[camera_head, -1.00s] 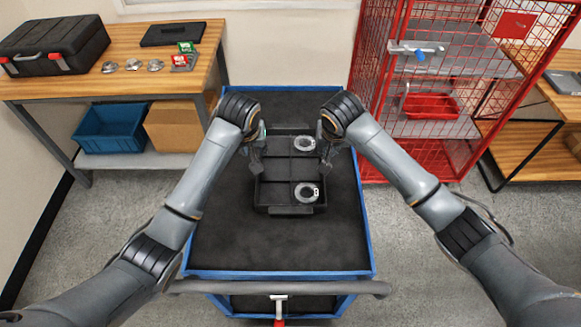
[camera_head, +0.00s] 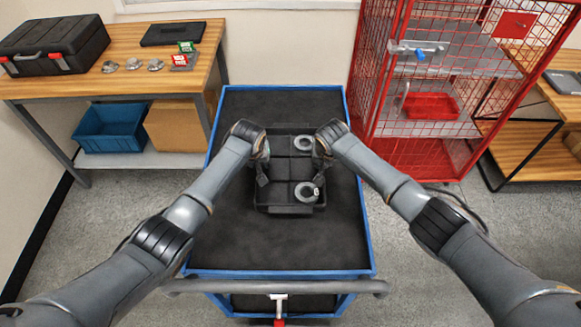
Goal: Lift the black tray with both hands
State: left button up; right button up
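The black tray (camera_head: 278,192) lies flat on the dark mat of the blue-edged cart and is divided into compartments. Two round metal parts sit in its right-hand compartments, a far one (camera_head: 303,143) and a near one (camera_head: 306,191). My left gripper (camera_head: 262,180) is at the tray's left side, with its fingers pointing down at the rim. My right gripper (camera_head: 319,180) is at the right side, close to the near metal part. The fingers are small and dark against the tray, so contact and finger opening cannot be made out.
The cart top (camera_head: 280,245) is clear around the tray, with a raised blue rim and a handle (camera_head: 280,288) at the near edge. A red mesh cage (camera_head: 440,60) stands close on the right. A wooden bench (camera_head: 120,75) with a black case (camera_head: 55,45) stands at the left.

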pick_arm(q)
jog(key=c, duration=0.3)
pick_arm(e)
grip_shut()
pick_arm(q)
grip_shut()
jog(key=shift+w+r, duration=0.15)
jog(key=shift+r, duration=0.05)
pick_arm(e)
jog(key=shift+w+r, duration=0.1)
jog(key=shift+r, duration=0.05)
